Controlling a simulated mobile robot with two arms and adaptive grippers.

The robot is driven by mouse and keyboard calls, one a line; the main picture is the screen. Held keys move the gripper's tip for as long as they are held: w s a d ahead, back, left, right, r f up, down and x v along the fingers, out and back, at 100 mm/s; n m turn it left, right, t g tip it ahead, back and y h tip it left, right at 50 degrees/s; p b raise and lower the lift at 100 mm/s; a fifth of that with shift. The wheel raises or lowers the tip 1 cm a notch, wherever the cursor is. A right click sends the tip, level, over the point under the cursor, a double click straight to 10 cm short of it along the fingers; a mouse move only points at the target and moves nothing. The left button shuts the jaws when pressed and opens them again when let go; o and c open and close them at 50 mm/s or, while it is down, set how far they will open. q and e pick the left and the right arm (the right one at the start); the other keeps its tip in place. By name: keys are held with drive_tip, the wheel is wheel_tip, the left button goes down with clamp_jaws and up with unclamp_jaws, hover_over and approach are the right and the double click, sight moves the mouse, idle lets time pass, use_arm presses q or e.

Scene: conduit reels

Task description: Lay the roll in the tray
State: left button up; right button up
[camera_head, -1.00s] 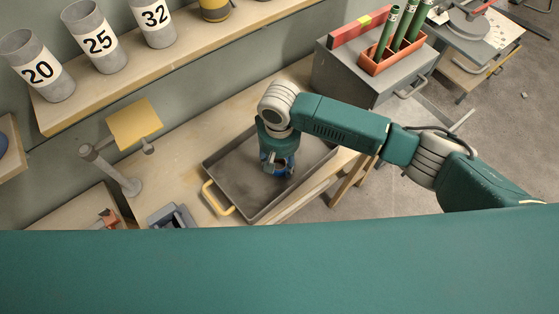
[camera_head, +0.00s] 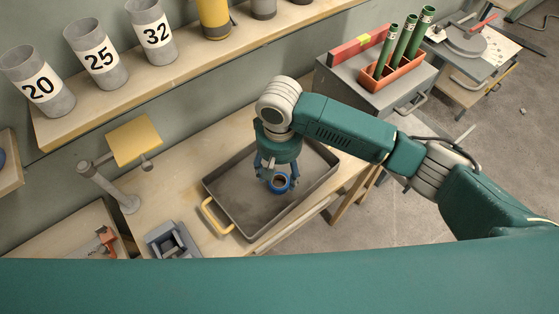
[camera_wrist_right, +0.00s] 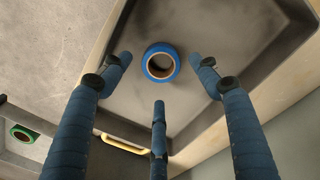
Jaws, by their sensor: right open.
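The roll is a blue ring with a pale brown core. It lies flat on the floor of the grey tray (camera_head: 225,195) in the head view (camera_head: 279,191) and in the right wrist view (camera_wrist_right: 160,47). The tray has a yellow handle and sits on the wooden bench. My right gripper (camera_head: 279,172) points down over the tray, just above the roll. In the wrist view its three blue fingers (camera_wrist_right: 160,72) are spread around the roll, with gaps between their tips and it. It is open and empty. My left gripper is out of view.
A green roll (camera_wrist_right: 23,134) shows at the left edge of the wrist view. A yellow plate on a grey stand (camera_head: 134,141) is left of the tray. Numbered grey tubes (camera_head: 100,55) stand on a shelf behind. A grey cabinet (camera_head: 345,85) is at right.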

wheel_tip(320, 180, up, 7)
drive_tip(key=shift+b, duration=0.4)
drive_tip(key=shift+s+f, duration=0.1)
drive_tip(key=shift+f, duration=0.1)
